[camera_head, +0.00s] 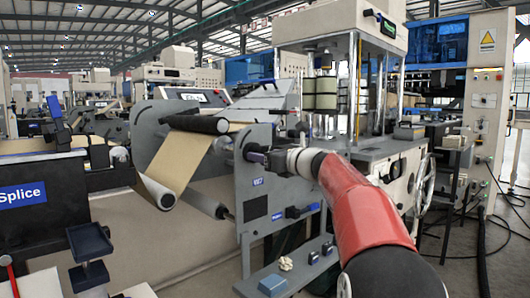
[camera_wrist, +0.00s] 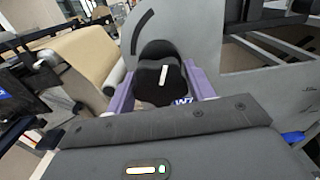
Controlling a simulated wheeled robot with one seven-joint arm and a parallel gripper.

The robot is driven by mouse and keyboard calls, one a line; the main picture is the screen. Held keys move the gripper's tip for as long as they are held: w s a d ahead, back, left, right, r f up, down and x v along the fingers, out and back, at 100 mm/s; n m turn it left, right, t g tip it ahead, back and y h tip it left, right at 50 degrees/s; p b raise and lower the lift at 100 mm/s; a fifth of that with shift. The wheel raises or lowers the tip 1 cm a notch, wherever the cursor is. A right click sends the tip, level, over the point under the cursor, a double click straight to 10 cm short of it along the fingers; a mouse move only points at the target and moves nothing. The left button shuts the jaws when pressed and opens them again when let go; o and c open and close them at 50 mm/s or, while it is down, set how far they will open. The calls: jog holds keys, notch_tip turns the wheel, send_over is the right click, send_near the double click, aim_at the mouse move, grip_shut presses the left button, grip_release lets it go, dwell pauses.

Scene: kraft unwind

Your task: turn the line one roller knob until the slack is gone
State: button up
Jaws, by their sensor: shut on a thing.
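The roller knob (camera_wrist: 152,91) is black with a white pointer mark, in the middle of the wrist view. My gripper (camera_wrist: 160,76) has its purple fingers on either side of it, shut on it. In the head view my gripper (camera_head: 257,157) is at the grey side plate (camera_head: 262,200), where the knob is mostly hidden. The brown kraft web (camera_head: 180,160) runs from the black upper roller (camera_head: 198,124) down to a lower roller (camera_head: 158,192). The web also shows at left in the wrist view (camera_wrist: 85,58). I cannot tell how much slack it has.
A blue "Splice" sign (camera_head: 22,194) is on the machine at left. A handwheel (camera_head: 424,190) is right of my arm. A low shelf (camera_head: 300,272) with small items is below it.

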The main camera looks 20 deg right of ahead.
jog(key=shift+m+p, duration=0.6)
jog(key=shift+m, duration=2)
jog(key=o, duration=1)
jog(key=shift+c, duration=0.2)
jog(key=b+v, duration=0.1)
jog(key=v, duration=0.6)
